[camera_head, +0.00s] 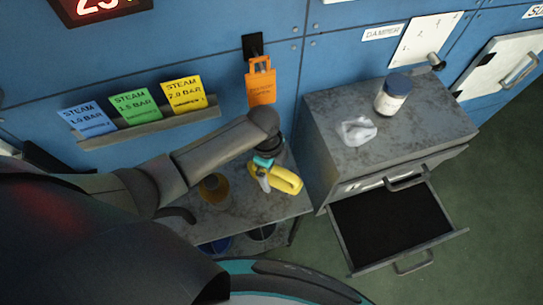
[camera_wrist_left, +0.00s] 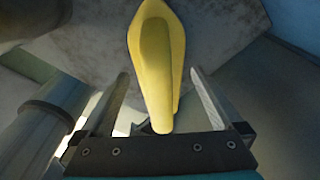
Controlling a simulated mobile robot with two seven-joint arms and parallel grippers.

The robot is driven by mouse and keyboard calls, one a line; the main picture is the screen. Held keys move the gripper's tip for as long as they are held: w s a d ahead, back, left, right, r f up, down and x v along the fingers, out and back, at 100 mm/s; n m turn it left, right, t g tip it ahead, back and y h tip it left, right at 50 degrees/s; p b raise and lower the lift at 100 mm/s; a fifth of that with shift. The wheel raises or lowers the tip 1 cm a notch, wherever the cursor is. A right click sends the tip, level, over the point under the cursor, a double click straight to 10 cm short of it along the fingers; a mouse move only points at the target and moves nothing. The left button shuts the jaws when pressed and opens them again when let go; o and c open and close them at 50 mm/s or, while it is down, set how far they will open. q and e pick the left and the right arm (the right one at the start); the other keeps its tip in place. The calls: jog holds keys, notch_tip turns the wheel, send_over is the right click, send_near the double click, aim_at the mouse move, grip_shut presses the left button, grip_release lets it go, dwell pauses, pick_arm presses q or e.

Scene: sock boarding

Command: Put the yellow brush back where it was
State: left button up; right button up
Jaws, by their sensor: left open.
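The yellow brush (camera_head: 287,180) is at the right part of the low grey table (camera_head: 235,215), beside my left gripper (camera_head: 265,180). In the left wrist view the yellow brush (camera_wrist_left: 160,50) points away from the gripper, with its near end between the two fingers. My left gripper (camera_wrist_left: 158,78) is open, with a finger on each side of the brush and visible gaps. The brush's bristles are hidden, and I cannot tell whether it rests fully on the table. My right gripper does not show.
A yellow-brown round container (camera_head: 213,188) stands on the low table, left of the gripper. To the right, a grey cabinet (camera_head: 320,130) has an open, empty-looking drawer (camera_head: 390,225). A jar (camera_head: 393,95) and a pale crumpled cloth (camera_head: 357,131) are on its top.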

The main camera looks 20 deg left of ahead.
pick_arm(q)
jog(key=r, duration=0.3)
jog(key=a+r+p, duration=0.1)
jog(key=r, duration=0.6)
jog(key=shift+w+a+r+p, duration=0.15)
jog(key=shift+r+p, duration=0.15)
jog(key=shift+r, duration=0.05)
